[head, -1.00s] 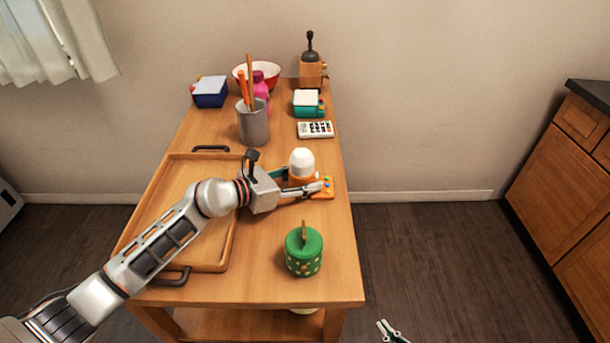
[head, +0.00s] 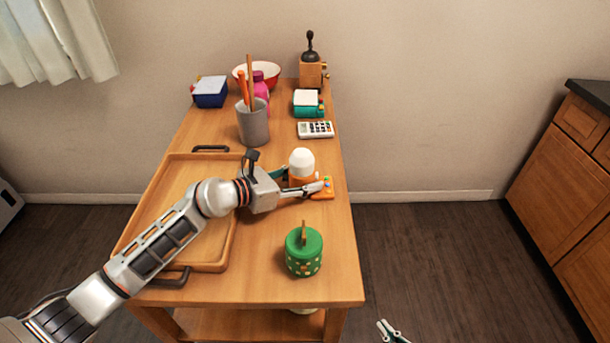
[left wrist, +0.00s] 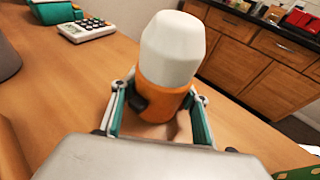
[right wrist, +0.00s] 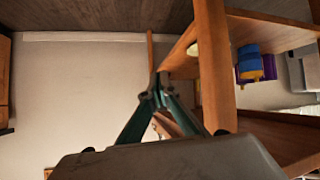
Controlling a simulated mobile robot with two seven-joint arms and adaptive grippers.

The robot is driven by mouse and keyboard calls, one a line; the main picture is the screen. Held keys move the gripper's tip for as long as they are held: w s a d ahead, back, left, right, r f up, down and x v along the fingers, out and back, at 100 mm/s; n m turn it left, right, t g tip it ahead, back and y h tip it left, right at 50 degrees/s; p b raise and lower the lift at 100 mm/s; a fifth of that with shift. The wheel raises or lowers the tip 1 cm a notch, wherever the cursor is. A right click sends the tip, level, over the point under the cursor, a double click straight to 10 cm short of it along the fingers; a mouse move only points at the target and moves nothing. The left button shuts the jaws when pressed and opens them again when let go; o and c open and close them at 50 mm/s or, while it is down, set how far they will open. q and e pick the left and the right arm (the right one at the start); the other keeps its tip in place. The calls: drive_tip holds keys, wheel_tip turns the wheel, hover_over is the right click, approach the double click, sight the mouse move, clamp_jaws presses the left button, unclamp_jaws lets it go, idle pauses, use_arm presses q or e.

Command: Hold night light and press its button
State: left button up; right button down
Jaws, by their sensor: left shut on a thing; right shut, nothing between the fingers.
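The night light has a white domed top (head: 302,160) and an orange base, standing upright near the table's right edge. My left gripper (head: 300,187) is shut on its orange body. In the left wrist view the night light (left wrist: 168,55) rises between the teal fingers, with a dark knob-like part (left wrist: 137,103) on the near left of its orange base. My right gripper (head: 391,332) is shut and empty, low in the head view, off the table's right side. It also shows with fingertips together in the right wrist view (right wrist: 161,83).
An orange piece with coloured buttons (head: 327,188) lies by the left fingers. A green canister (head: 304,255) stands nearer the front. A wooden tray (head: 236,225) is under my left arm. A calculator (head: 315,130) and grey cup (head: 253,126) are behind.

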use_arm(q)
drive_tip(key=shift+f, duration=0.1)
use_arm(e)
drive_tip(key=n+t+y, duration=0.4)
drive_tip(key=n+y, duration=0.4)
approach(329, 187)
drive_tip(key=w+d+f, duration=0.3)
drive_tip(key=w+r+n+g+y, duration=0.2)
drive_tip(key=w+r+n, duration=0.3)
drive_tip(key=r+n, duration=0.15)
drive_tip(key=shift+a+r, duration=0.1)
drive_tip(key=shift+a, duration=3.8)
drive_tip(key=shift+a, duration=0.15)
drive_tip(key=shift+a, duration=0.35)
